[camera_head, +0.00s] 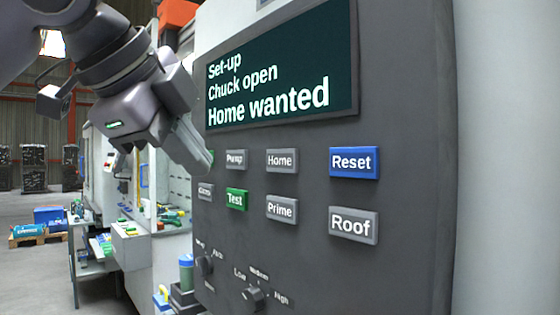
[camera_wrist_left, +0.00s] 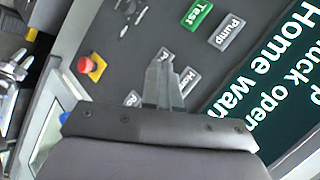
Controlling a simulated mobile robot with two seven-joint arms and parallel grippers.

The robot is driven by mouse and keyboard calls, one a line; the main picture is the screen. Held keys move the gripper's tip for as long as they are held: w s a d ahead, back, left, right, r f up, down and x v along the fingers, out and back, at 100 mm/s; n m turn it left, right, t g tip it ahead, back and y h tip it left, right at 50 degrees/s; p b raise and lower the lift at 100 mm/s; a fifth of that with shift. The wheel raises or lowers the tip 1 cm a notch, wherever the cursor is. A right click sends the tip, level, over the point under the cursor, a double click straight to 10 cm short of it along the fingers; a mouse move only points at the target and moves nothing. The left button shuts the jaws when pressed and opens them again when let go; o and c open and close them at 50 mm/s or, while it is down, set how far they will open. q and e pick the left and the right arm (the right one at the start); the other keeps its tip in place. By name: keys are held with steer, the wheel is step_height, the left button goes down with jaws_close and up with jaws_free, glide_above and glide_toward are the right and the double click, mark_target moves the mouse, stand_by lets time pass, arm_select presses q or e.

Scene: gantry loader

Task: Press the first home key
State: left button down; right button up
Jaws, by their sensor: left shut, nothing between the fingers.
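The grey Home key (camera_head: 281,160) sits in the upper key row of a dark panel (camera_head: 400,90), between the Pump key (camera_head: 235,159) and the blue Reset key (camera_head: 354,162). My left gripper (camera_head: 208,170) is shut and empty, left of Pump in the head view, partly covering the leftmost keys. In the left wrist view my shut fingers (camera_wrist_left: 162,66) partly hide the Home key (camera_wrist_left: 188,81) and the key beside it. I cannot tell the gap between fingertips and panel; no contact is visible. The display (camera_head: 285,70) reads "Set-up, Chuck open, Home wanted".
Below are the green Test key (camera_head: 236,199), Prime (camera_head: 281,207) and Roof (camera_head: 353,224), then knobs (camera_head: 252,297). A red button (camera_wrist_left: 85,65) on a yellow base shows in the wrist view. A bench (camera_head: 130,240) stands behind at the left.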

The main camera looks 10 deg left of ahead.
mark_target(281, 161)
arm_select(q)
steer(key=w+d+p, duration=0.4)
steer(key=w+d, duration=0.1)
steer(key=w, duration=0.2)
steer(key=shift+d, duration=0.3)
stand_by(2.1)
steer(key=shift+w+d, duration=0.25)
steer(key=shift+w, duration=0.05)
